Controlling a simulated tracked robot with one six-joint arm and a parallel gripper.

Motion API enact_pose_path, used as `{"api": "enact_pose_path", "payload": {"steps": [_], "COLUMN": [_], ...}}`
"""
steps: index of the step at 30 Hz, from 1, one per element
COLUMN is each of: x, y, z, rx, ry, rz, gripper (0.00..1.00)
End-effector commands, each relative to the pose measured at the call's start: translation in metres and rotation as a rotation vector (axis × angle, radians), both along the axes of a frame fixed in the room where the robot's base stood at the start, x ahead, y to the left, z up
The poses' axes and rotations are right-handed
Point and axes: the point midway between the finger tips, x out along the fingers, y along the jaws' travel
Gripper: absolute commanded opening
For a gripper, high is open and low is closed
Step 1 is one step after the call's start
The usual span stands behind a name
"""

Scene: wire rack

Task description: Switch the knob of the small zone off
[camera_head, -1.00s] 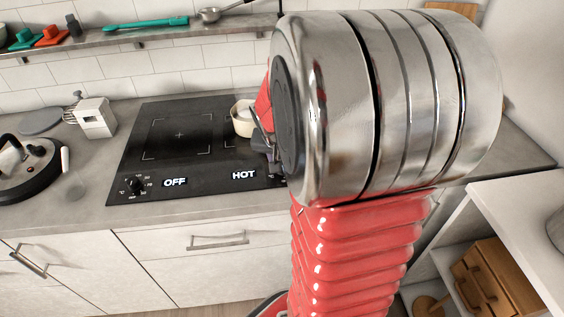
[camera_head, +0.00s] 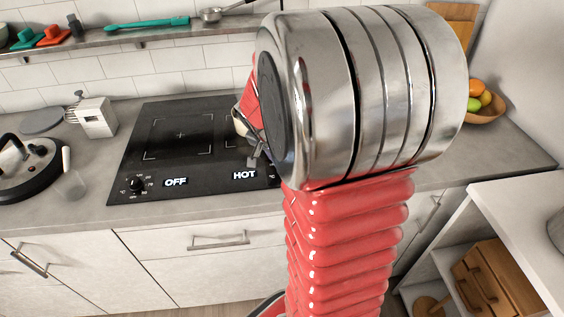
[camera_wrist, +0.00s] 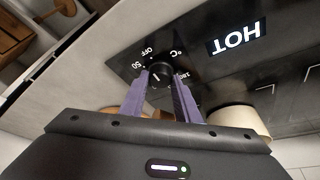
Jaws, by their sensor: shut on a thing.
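A black cooktop (camera_head: 150,150) is set in the counter. Its left knob (camera_head: 137,185) sits beside a lit "OFF" label (camera_head: 175,182). A lit "HOT" label (camera_head: 243,175) is at its right front and also shows in the wrist view (camera_wrist: 236,36). Next to it in the wrist view is a black round knob (camera_wrist: 160,73), with OFF, 50 and °C marks around it. My gripper (camera_wrist: 162,82) has its purple fingers on either side of this knob, shut on it. The knob's exact pointer setting is hard to read. My arm hides this knob in the head view.
A cream pot (camera_wrist: 238,118) stands on the cooktop, close to my gripper. A fruit bowl (camera_head: 486,108) is at the right. A shelf (camera_head: 120,40) runs above.

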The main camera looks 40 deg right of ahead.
Motion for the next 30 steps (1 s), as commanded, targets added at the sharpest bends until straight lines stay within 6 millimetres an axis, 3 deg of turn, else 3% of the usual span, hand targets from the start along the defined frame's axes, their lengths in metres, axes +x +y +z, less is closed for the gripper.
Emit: {"api": "enact_pose_path", "payload": {"steps": [8,9,16,30], "x": [0.004,0.004,0.002,0.0], "y": [0.002,0.002,0.001,0.004], "z": [0.001,0.001,0.001,0.011], "rx": [0.001,0.001,0.001,-0.002], "ry": [-0.01,-0.01,-0.006,-0.004], "rz": [0.004,0.004,0.002,0.002], "gripper": [0.07,0.32,0.48,0.48]}}
